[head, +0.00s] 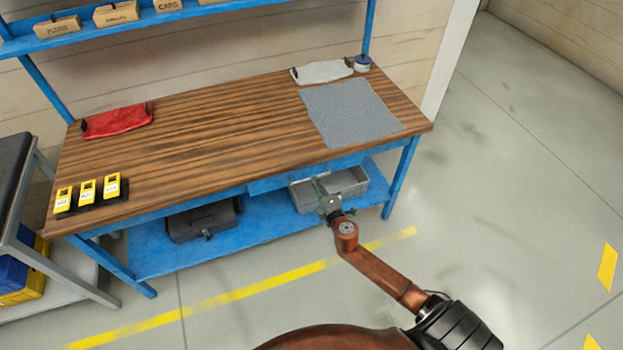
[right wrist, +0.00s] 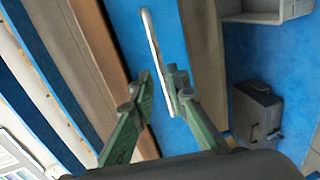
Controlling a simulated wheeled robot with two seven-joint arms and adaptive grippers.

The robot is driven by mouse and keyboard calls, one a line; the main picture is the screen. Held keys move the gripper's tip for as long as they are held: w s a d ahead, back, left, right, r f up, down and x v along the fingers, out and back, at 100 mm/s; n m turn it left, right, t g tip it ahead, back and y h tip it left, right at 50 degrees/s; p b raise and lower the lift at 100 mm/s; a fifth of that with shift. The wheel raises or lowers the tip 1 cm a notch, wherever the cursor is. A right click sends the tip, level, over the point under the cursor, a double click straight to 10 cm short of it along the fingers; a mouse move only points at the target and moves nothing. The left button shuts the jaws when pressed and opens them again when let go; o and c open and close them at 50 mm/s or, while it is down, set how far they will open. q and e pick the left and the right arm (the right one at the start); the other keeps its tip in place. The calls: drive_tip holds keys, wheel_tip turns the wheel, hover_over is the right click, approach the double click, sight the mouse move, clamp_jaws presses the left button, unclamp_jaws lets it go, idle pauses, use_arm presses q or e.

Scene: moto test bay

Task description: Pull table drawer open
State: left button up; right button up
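The table (head: 220,120) has a striped wooden top on a blue frame. Its blue drawer (head: 270,184) sits under the front edge, right of the middle, and looks shut. My right gripper (head: 324,190) is at the drawer front, hiding part of it. In the right wrist view, the pale bar handle (right wrist: 152,45) stands out from the blue drawer front (right wrist: 181,60). The green fingers of my right gripper (right wrist: 158,78) are apart, with the handle between them. The handle lies close to the right finger; I cannot tell if they touch. My left gripper is not in view.
A grey bin (head: 345,185) and a dark toolbox (head: 203,221) stand on the lower shelf. The floor in front is clear.

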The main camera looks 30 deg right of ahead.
drive_tip(key=b+x, duration=0.1)
drive_tip(key=x, duration=0.4)
drive_tip(key=shift+s+f, duration=0.1)
clamp_jaws()
drive_tip(key=shift+s+a, duration=0.1)
idle(0.5)
